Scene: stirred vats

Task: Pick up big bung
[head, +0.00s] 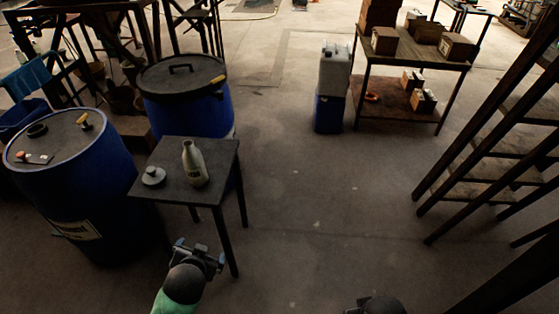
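A pale grey, round, stepped piece (153,176), which looks like the big bung, lies on the left part of a small dark table (172,208). A pale bottle (194,164) stands upright to its right on the same table. My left gripper (201,256) is in front of the table and below the bung in the picture, apart from it. Its fingers look spread, with nothing seen between them. My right gripper (375,305) is at the bottom edge, mostly cut off, so its fingers cannot be judged.
Blue vats with grey tops stand left (78,190) and behind (188,105) the table. The left top carries a dark ring (37,130) and small items. A workbench (420,55) with boxes is at the back, a ladder-like frame (500,140) at right. The middle floor is clear.

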